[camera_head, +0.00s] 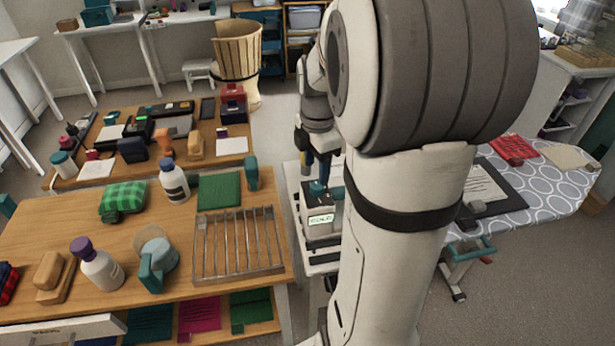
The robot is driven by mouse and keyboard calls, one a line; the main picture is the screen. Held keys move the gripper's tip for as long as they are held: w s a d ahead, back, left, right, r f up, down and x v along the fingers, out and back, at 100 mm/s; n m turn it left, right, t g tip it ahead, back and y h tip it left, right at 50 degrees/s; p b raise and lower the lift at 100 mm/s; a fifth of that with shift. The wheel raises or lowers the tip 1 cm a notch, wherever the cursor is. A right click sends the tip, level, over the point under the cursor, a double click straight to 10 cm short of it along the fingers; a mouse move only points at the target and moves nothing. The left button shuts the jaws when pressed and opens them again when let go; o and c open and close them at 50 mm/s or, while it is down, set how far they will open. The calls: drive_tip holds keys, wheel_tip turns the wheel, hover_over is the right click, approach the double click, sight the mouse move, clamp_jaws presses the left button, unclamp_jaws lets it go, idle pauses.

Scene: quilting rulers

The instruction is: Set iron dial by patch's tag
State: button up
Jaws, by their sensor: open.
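My gripper (317,170) points down over a small grey-white unit (319,222) with a teal top and a lit green label, whose text is too small to read. The gripper is open; its fingertips are close above a teal knob-like part (318,188) on the unit, and I cannot tell whether they touch it. I cannot read any dial setting. A red plaid patch (513,149) lies on the grey patterned ironing surface (545,190) at right. I cannot read a tag on it. My arm hides much of the middle.
A wooden table (60,232) at left holds a metal rack (238,245), bottles, a green plaid cushion (123,197) and a teal-and-beige tool (156,262). A second cluttered table (185,158) stands behind. A slatted wooden basket (237,55) is farther back.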

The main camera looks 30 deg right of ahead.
sight(316, 185)
wheel_tip(316, 185, down, 5)
drive_tip(key=shift+f, duration=0.1)
idle(0.3)
